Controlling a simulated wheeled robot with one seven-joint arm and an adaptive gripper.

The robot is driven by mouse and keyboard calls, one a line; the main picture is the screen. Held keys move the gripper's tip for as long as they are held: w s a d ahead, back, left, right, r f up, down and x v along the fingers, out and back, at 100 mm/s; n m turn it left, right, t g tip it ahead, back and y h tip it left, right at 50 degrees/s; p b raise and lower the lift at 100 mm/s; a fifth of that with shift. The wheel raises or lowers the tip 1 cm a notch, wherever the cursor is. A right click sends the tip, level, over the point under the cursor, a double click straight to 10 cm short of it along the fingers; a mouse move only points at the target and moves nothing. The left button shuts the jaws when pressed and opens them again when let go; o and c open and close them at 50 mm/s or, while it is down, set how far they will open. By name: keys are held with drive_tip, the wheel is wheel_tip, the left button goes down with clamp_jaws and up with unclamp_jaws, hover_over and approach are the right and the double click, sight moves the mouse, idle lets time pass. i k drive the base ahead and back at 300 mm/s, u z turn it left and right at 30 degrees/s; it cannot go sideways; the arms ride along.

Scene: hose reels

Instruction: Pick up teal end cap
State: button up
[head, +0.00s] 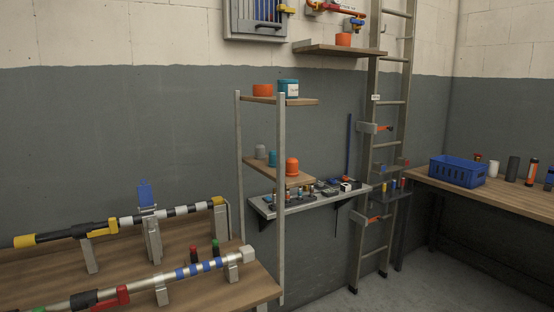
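A small teal cap (272,159) stands on the middle shelf board (268,172) of a narrow metal rack. It is between a grey cap (260,151) at its left and a larger orange cap (292,166) at its right. A bigger teal container with a pale label (288,89) stands on the rack's top board, beside an orange one (262,91). I cannot tell for certain which teal piece is the end cap. My gripper is not in view.
Rack posts (281,200) rise in front of the shelves. A workbench (210,275) with mounted striped rods fills the lower left. A metal wall shelf (300,204) with small parts adjoins the rack. A ladder (388,130) and right bench with a blue crate (457,170) stand beyond.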

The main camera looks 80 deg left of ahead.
sight(272, 154)
drive_tip(key=u, duration=1.5)
